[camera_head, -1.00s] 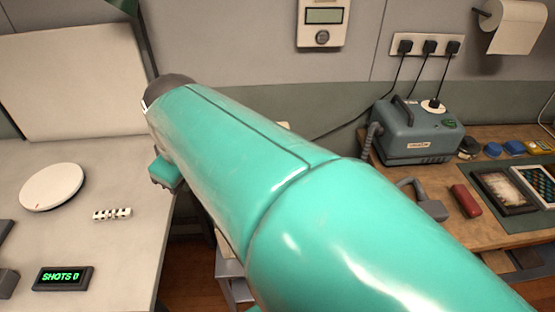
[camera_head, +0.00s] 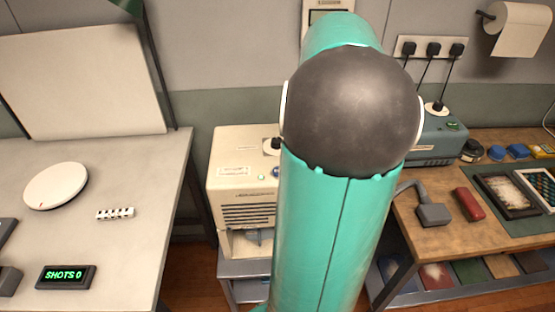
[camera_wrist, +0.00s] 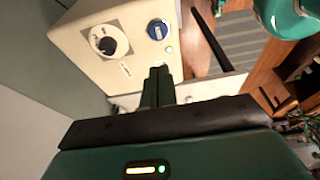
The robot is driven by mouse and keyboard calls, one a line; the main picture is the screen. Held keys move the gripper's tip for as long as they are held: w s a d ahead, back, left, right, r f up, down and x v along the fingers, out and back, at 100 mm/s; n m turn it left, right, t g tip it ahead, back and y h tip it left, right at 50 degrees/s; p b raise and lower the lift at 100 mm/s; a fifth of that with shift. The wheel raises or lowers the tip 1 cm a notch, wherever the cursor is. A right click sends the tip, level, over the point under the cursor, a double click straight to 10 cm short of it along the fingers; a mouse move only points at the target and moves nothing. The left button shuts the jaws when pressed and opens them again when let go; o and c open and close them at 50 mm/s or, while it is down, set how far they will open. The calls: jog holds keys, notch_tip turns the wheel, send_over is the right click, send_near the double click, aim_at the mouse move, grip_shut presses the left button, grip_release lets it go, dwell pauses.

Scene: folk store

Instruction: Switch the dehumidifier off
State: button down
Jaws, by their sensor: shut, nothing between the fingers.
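The cream box-shaped machine with a slatted vent, which I take for the dehumidifier (camera_head: 228,188), stands on a low grey stand between the two tables. My arm covers its right part. In the wrist view, the dehumidifier (camera_wrist: 85,62) shows a black dial (camera_wrist: 109,42) on a pale plate, a blue round button (camera_wrist: 157,29) and a small lit green light (camera_wrist: 169,49). My gripper (camera_wrist: 159,72) is shut and empty, its fingertips close to the panel below the blue button in the picture. I cannot tell whether they touch. In the head view my gripper is hidden behind my arm.
A white table (camera_head: 100,245) on the left bears a round white disc (camera_head: 56,186) and a "SHOTS 0" display (camera_head: 66,277). A wooden bench (camera_head: 425,240) on the right bears a blue-grey machine (camera_head: 432,146), a red object (camera_head: 469,204) and framed pieces. Wall sockets (camera_head: 433,48) hang behind.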

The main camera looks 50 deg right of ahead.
jog(key=x, duration=0.9)
jog(key=s+x, duration=0.1)
jog(key=x, duration=0.4)
jog(key=shift+d+f, duration=0.1)
jog(key=shift+d, duration=0.2)
jog(key=shift+f, duration=0.1)
